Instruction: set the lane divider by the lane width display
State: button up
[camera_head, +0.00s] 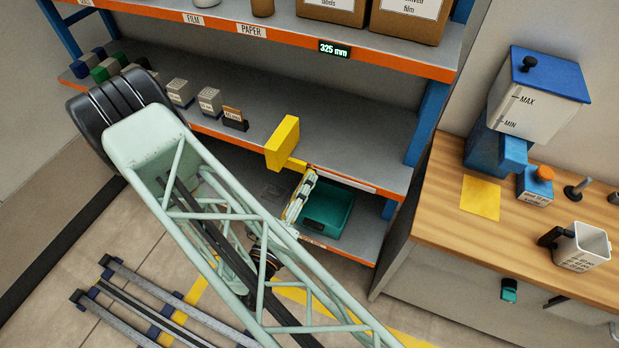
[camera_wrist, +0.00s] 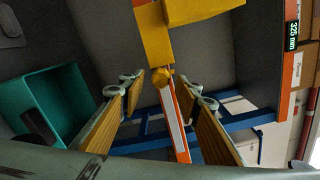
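The lane divider is a yellow block (camera_head: 284,142) standing on the middle shelf, with a yellow arm reaching over the orange front edge. In the wrist view the divider (camera_wrist: 158,38) is at the top, its arm ending in a yellow knob (camera_wrist: 163,76). My gripper (camera_head: 309,174) is in front of the shelf edge at this arm. In the wrist view my gripper (camera_wrist: 165,86) is open, its two fingers either side of the knob with gaps. I cannot tell the depth between tips and knob. The lane width display (camera_head: 334,49) reads 325 mm in green.
A teal bin (camera_head: 327,207) sits on the lower shelf just behind my gripper. Small blocks and a dark card stand (camera_head: 235,119) are left of the divider. A wooden bench (camera_head: 437,214) stands at the right. The shelf right of the divider is clear.

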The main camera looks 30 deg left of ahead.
jog(key=shift+w+a, duration=0.15)
jog(key=shift+w, duration=0.6)
jog(key=shift+w+a, duration=0.1)
jog(key=shift+w, duration=0.6)
